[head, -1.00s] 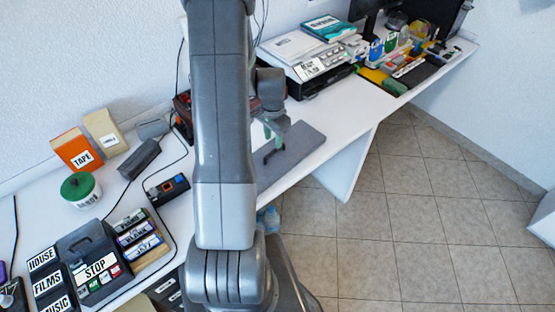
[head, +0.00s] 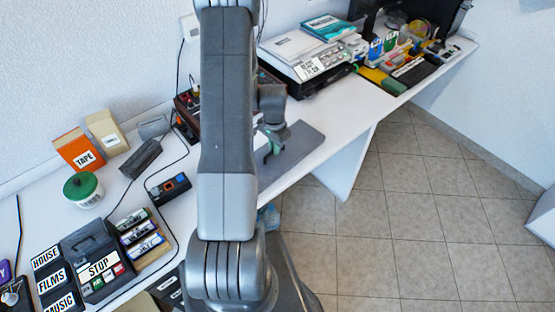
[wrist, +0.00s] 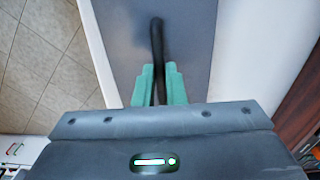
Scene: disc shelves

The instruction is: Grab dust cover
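The dust cover (head: 302,142) is a flat grey panel lying on the white table, with a dark bar handle on top. In the wrist view the panel (wrist: 195,45) fills the middle, and its black handle (wrist: 157,40) runs down between the fingers. My gripper (head: 269,152) has green fingers and is down at the handle. In the wrist view the fingers of my gripper (wrist: 159,80) stand on either side of the handle, with no clear gap beside it. The lower part of the handle is hidden by my gripper, and part of the panel by my arm.
A grey-white machine (head: 305,55) stands behind the cover. A dark red device (head: 186,105) is partly behind my arm. An orange TAPE box (head: 78,149), a green-lidded jar (head: 83,188) and a STOP box (head: 97,262) lie left. The tabletop (head: 345,110) right of the cover is clear.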

